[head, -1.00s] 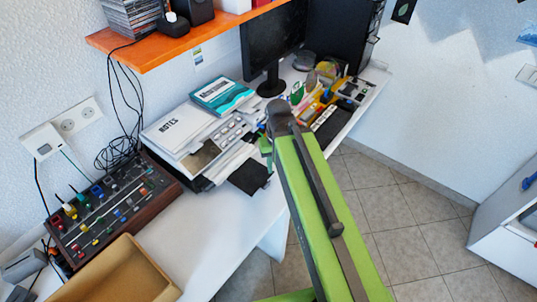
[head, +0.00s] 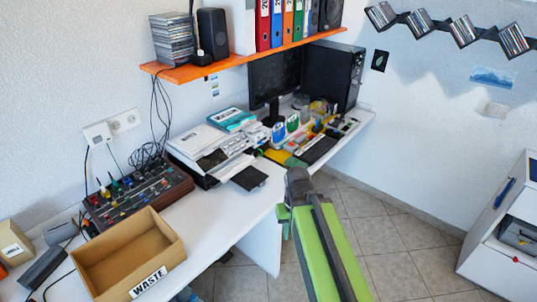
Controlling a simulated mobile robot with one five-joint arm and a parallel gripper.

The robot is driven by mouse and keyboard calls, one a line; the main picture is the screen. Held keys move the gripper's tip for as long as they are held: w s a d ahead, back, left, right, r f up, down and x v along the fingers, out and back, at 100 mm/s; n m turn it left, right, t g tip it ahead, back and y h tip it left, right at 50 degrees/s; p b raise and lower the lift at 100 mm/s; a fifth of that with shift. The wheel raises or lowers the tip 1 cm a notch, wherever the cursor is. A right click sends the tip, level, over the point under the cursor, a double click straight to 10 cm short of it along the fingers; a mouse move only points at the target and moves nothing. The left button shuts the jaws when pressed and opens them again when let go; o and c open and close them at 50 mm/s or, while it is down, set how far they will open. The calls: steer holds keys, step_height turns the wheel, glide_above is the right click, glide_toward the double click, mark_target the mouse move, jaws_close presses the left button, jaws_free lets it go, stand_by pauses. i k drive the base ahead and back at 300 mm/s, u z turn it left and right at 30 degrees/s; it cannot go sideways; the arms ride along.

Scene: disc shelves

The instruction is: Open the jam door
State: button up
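I cannot pick out a part that is clearly a jam door. A white printer (head: 190,142) with dark trays stands on the desk in the middle left, with papers on top. My green arm reaches up from the bottom, right of centre, in front of the desk edge. Its dark end (head: 298,181) points away from me and looks apart from both machines. My gripper's fingers are hidden.
An open cardboard box labelled WASTE (head: 173,242) stands at the desk's front left beside a mixer (head: 138,194). An orange shelf (head: 225,62) with binders hangs above a monitor (head: 272,77). Tiled floor (head: 395,235) lies clear between desk and white unit.

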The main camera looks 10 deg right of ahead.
mark_target(265, 149)
steer(key=z, duration=1.7)
steer(key=i, duration=1.1)
steer(key=z, duration=0.35)
steer(key=k, duration=0.1)
steer(key=u, duration=3.45)
steer(key=i, duration=1)
steer(key=u, duration=0.1)
